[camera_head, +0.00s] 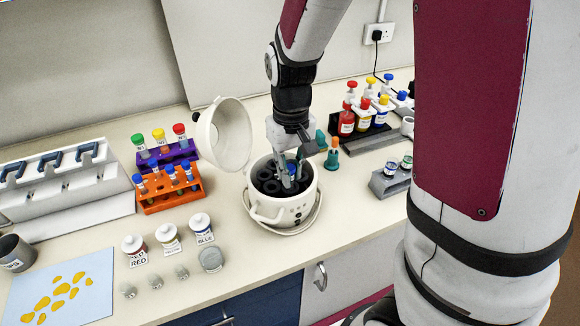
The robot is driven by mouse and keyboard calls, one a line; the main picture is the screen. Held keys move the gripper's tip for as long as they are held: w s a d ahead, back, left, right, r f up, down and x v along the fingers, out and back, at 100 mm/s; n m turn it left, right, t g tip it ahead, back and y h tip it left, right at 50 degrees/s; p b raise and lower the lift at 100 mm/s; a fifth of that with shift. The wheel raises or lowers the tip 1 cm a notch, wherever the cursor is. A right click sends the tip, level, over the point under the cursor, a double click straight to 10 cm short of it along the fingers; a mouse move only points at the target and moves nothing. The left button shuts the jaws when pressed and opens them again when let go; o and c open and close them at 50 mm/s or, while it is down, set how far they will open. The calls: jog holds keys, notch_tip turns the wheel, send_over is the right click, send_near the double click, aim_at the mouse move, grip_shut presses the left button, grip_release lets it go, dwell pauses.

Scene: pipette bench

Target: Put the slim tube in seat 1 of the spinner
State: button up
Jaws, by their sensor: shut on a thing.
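The spinner (283,214) is a white round pot with its domed lid (233,135) swung open to the left. Dark seats ring its inside; their numbers are not readable. My gripper (290,182) points down into the bowl on its right side, shut on a slim tube (291,169) with a blue top. The fingers hide most of the tube. I cannot tell whether its lower end is inside a seat or just above it.
An orange rack (168,193) with blue-capped tubes and a purple rack (167,155) stand left of the spinner. Capped jars (168,238) stand in front. A bottle rack (370,133) and a small grey holder (385,182) are at the right. Clear counter lies at the front.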

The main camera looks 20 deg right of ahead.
jog(key=shift+f, duration=0.6)
jog(key=o, duration=0.9)
jog(key=shift+r, duration=0.15)
notch_tip(320, 180, up, 11)
jog(key=shift+f, duration=0.1)
jog(key=shift+r, duration=0.45)
